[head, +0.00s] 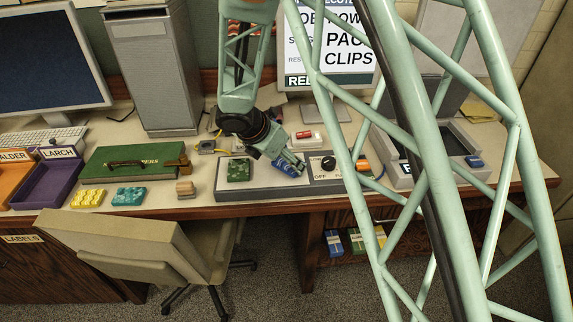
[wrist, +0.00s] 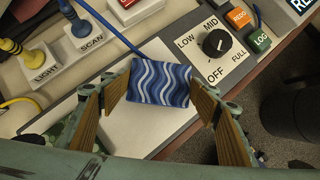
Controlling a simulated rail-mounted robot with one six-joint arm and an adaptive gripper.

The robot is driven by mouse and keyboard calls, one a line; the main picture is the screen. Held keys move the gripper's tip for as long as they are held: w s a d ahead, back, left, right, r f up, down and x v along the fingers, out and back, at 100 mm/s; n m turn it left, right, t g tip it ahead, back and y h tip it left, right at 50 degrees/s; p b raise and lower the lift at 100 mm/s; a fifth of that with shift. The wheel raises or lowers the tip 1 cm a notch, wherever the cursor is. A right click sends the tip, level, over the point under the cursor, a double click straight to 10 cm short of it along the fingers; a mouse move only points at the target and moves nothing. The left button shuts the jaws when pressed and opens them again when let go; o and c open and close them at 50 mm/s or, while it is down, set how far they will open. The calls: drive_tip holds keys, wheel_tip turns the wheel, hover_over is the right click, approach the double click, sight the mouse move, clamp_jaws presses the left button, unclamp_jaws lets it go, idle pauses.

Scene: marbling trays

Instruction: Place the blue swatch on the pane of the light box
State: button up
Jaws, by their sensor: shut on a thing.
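The blue swatch (head: 285,169) has white wavy stripes and shows clearly in the wrist view (wrist: 160,83). My gripper (head: 290,164) is shut on it, with one wooden-faced finger at each side in the wrist view (wrist: 161,97). The swatch is over the right part of the light box's pale pane (wrist: 118,121), near the dial. I cannot tell whether it touches the pane. The light box (head: 258,192) is a low grey box at the desk's front edge. A green patterned swatch (head: 239,170) lies on its left part.
A dial (wrist: 216,43) and orange and green buttons sit right of the pane. Yellow (head: 88,198) and teal (head: 128,196) swatches and a tan block (head: 185,188) lie left. A grey tray (head: 432,136) stands right. A chair (head: 150,245) stands in front.

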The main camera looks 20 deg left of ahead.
drive_tip(key=shift+f, duration=0.4)
drive_tip(key=shift+f, duration=0.15)
drive_tip(key=o, duration=0.8)
drive_tip(key=shift+o, duration=0.2)
drive_tip(key=shift+s+a+r, duration=0.15)
drive_tip(key=shift+s+r, duration=0.05)
drive_tip(key=shift+r, duration=0.35)
drive_tip(key=p+v, duration=0.2)
drive_tip(key=v, duration=0.9)
